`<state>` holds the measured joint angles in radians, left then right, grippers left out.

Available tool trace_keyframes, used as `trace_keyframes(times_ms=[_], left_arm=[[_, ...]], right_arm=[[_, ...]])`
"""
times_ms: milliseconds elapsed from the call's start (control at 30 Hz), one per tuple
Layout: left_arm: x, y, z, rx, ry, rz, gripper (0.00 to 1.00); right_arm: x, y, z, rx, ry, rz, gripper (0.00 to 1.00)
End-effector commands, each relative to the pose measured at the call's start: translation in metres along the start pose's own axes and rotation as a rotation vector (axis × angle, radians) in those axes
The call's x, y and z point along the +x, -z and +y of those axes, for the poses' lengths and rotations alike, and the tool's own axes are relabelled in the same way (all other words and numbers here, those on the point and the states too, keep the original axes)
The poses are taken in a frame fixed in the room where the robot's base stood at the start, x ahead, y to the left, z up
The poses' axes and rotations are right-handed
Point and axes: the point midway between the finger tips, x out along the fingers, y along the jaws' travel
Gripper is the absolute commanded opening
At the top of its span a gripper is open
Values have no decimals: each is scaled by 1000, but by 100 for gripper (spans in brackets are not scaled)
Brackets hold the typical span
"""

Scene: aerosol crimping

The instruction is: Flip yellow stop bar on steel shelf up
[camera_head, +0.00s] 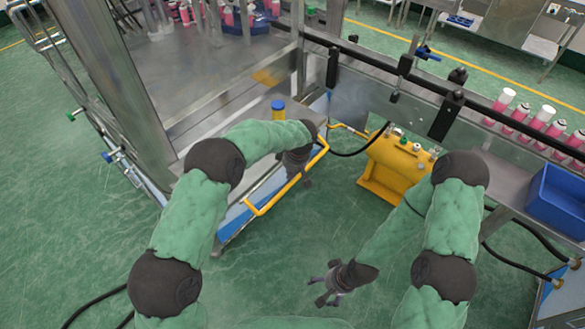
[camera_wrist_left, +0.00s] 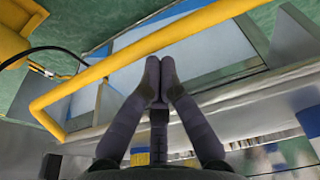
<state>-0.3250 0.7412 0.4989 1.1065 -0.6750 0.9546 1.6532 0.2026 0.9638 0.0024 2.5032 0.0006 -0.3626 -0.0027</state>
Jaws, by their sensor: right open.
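The yellow stop bar (camera_head: 275,201) is a U-shaped bar at the front edge of the steel shelf (camera_head: 215,117), jutting out low on its right side. In the left wrist view the bar (camera_wrist_left: 150,47) crosses just beyond the fingertips. My left gripper (camera_head: 306,182) points down beside the bar's inner side in the head view. Its fingers (camera_wrist_left: 160,68) are together at the tips with nothing visible between them. Whether they touch the bar I cannot tell. My right gripper (camera_head: 322,294) is open and empty, low over the green floor and away from the bar.
A yellow machine (camera_head: 400,160) with a black hose stands right of the bar. A blue bin (camera_head: 558,198) and pink-and-white cans (camera_head: 520,115) are on the right-hand bench. A blue-capped yellow post (camera_head: 278,108) stands behind my left forearm. Green floor between my arms is clear.

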Motion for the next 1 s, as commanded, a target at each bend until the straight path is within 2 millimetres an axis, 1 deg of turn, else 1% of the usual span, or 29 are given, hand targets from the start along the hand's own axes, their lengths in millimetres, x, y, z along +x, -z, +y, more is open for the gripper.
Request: trace_keyframes(times_ms=[33, 100, 233, 633, 1000], left_arm=[[6, 0, 0, 0, 0, 0, 0], [11, 0, 0, 0, -1, 0, 0], [15, 0, 0, 0, -1, 1, 0], [15, 0, -1, -1, -1, -4, 0], [10, -8, -10, -2, -2, -68, 0]], right_arm=[[2, 0, 0, 0, 0, 0, 87], [2, 0, 1, 0, 0, 0, 87], [3, 0, 1, 0, 0, 0, 87], [2, 0, 1, 0, 0, 0, 87], [-6, 0, -2, 0, 0, 0, 87]])
